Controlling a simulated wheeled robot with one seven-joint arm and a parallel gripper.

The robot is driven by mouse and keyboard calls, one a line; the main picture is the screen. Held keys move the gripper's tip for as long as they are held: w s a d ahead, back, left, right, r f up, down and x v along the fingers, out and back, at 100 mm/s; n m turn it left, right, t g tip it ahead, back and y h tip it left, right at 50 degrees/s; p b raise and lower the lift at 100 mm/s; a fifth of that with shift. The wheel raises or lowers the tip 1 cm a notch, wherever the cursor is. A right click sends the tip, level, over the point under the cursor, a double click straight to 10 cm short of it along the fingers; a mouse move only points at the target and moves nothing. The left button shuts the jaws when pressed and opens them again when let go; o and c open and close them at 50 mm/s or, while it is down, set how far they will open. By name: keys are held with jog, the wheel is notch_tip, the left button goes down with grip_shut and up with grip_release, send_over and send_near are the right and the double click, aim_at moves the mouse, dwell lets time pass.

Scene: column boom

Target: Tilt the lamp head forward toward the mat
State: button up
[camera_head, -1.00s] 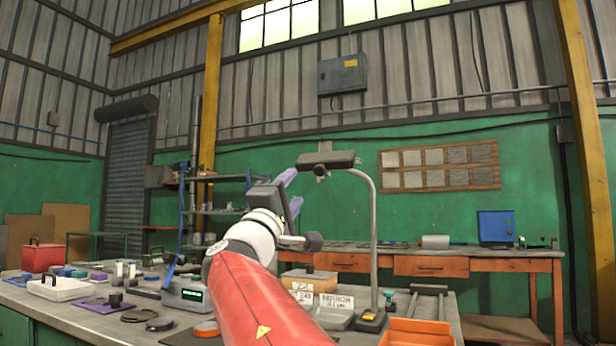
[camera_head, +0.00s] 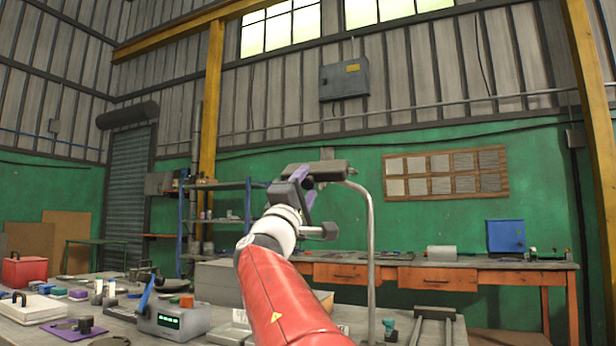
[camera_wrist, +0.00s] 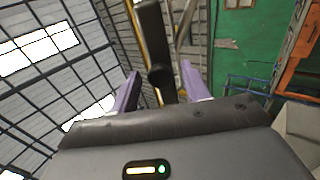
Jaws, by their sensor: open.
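The lamp head (camera_head: 335,168) is a dark bar at the top of a curved grey pole (camera_head: 371,240). It looks about level. My gripper (camera_head: 306,184) is at the left part of the head, with its purple fingers overlapping it in the head view. In the wrist view, my open gripper (camera_wrist: 158,88) has the dark lamp head (camera_wrist: 150,35) and its round knob (camera_wrist: 160,76) in the gap between the fingers. I cannot tell whether either finger touches.
A meter box with a green display (camera_head: 174,320) and small items crowd the bench at left. An orange-fronted workbench (camera_head: 440,278) with a blue box (camera_head: 506,236) stands behind. The air right of the lamp pole is clear.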

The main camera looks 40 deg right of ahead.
jog(key=shift+w+d+r, duration=0.3)
jog(key=shift+d+r, duration=0.15)
jog(key=shift+d, duration=0.05)
